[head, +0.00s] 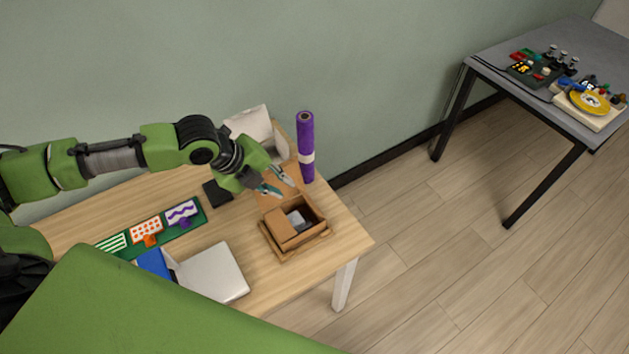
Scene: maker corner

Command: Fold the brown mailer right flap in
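The brown mailer (313,211) is an open cardboard box near the right end of the wooden table. A small grey and white item (297,219) lies inside it. A brown panel at its left front (283,231) leans over the opening, and another brown strip (310,245) sticks out low along the front. I cannot tell clearly which panel is the right flap. My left gripper (279,182) is just above and behind the mailer, its two grey-green fingertips spread apart with nothing between them. It partly hides the mailer's back side. My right gripper is not in view.
A purple roll (306,140) stands upright behind the mailer. A white open box (252,127) is at the back. A white box (213,272), a blue item (153,262), a green mat (190,218) with cards and a black pad (217,193) lie to the left.

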